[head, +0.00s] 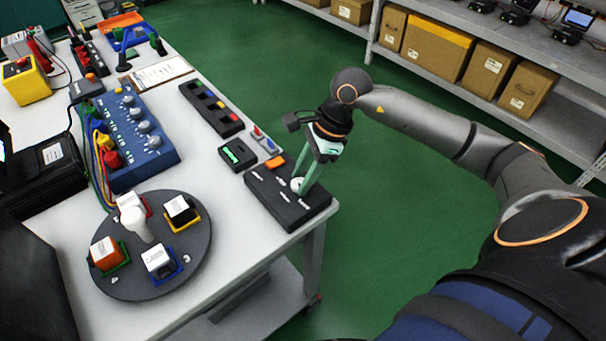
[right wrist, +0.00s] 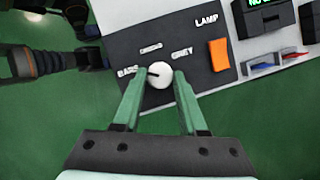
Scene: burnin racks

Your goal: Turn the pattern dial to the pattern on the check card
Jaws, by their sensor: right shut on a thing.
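The pattern dial is a round white knob (right wrist: 159,75) on a dark control panel (head: 262,189) at the table's near right corner. A short dark mark on the knob points left, towards the BARS label (right wrist: 128,71). A GREY label (right wrist: 182,51) is at its upper right; a third label above it is too blurred to read. My right gripper (head: 300,183) reaches down with its green fingers on either side of the knob, shut on it, as the right wrist view (right wrist: 159,80) also shows. My left gripper is not in view. I cannot make out a check card for certain.
An orange switch (right wrist: 219,54) sits under the LAMP label. A small black box with a green display (head: 237,155) stands behind the panel. A round turntable (head: 118,285) with several coloured holders is at the left. A clipboard (head: 160,73) lies farther back.

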